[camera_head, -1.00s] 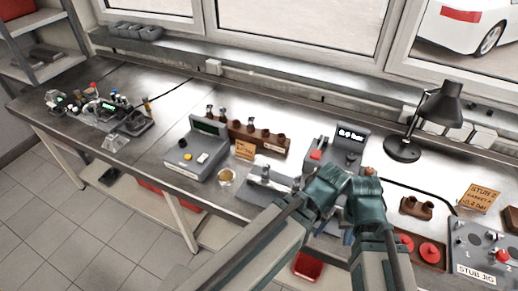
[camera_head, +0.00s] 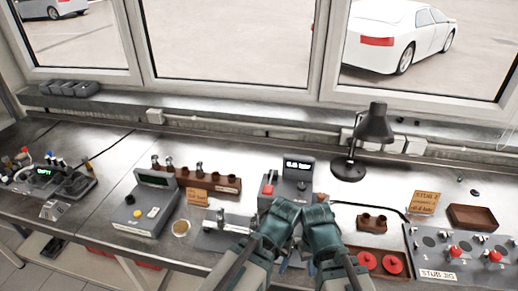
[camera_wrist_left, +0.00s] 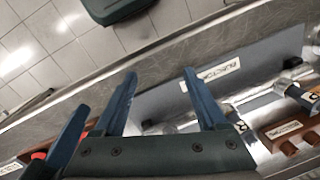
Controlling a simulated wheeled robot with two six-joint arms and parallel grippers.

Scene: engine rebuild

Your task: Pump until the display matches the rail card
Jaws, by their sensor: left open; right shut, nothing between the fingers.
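A grey unit with a lit black display (camera_head: 297,164) stands at the middle of the bench. Its white text is too small to read surely. A red button or knob (camera_head: 268,189) is on its left side. A tan card (camera_head: 197,197) leans by a brown rail (camera_head: 225,184) to the left; its writing is unreadable. My left gripper (camera_head: 277,222) and right gripper (camera_head: 318,219) are close together in front of the display unit, their fingertips hidden in the head view. In the left wrist view my left gripper's blue fingers (camera_wrist_left: 162,88) are apart with nothing between them.
A lamp (camera_head: 350,168), a tan "STUB 2" card (camera_head: 424,202), a brown tray (camera_head: 473,216) and the stub jig (camera_head: 438,274) are right. Red caps (camera_head: 391,263) lie near my right arm.

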